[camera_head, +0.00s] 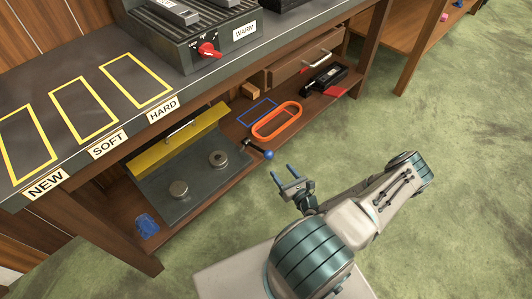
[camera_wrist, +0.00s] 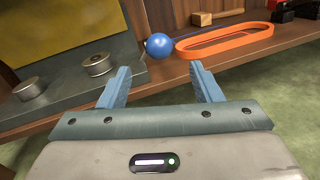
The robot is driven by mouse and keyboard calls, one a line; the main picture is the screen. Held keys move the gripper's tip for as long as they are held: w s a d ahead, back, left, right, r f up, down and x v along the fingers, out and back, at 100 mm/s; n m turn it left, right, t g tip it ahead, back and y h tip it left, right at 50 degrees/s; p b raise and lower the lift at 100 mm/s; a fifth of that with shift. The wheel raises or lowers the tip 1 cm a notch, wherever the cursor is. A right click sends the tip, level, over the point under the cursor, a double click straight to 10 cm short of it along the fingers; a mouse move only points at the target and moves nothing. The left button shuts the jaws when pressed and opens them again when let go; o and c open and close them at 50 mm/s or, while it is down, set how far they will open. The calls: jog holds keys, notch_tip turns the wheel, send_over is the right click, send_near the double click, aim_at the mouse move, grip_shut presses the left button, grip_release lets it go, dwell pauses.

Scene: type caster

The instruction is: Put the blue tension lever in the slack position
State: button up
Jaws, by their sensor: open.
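The blue ball knob of the tension lever (camera_head: 268,154) sits at the front right corner of a grey machine plate (camera_head: 185,192) on the lower shelf. Its dark arm runs back and left from the knob. In the wrist view the blue knob (camera_wrist: 159,46) appears ahead, a little beyond and between my blue fingertips. My gripper (camera_head: 281,173) is open and empty, in front of the shelf and slightly right of the knob, apart from it. In the wrist view my gripper (camera_wrist: 160,82) has its fingers spread. The slack position's marking cannot be made out.
Two round metal rollers (camera_head: 218,158) stand on the plate below a yellow panel (camera_head: 178,142). An orange belt (camera_head: 277,121) lies right of the lever by a blue outline and a wooden block (camera_head: 250,91). The tabletop (camera_head: 70,75) overhangs the shelf. Green floor in front is clear.

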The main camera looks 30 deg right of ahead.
aim_at(271, 158)
jog(key=w+b, duration=0.1)
jog(key=w, duration=0.2)
jog(key=w+a+b, duration=0.1)
jog(key=w, duration=0.3)
jog(key=w+b, duration=0.1)
jog(key=w, duration=0.3)
jog(key=shift+w+a, duration=0.1)
jog(key=shift+a, duration=0.05)
jog(key=shift+w+a, duration=0.1)
jog(key=shift+w, duration=0.5)
jog(key=shift+r, duration=0.1)
grip_shut()
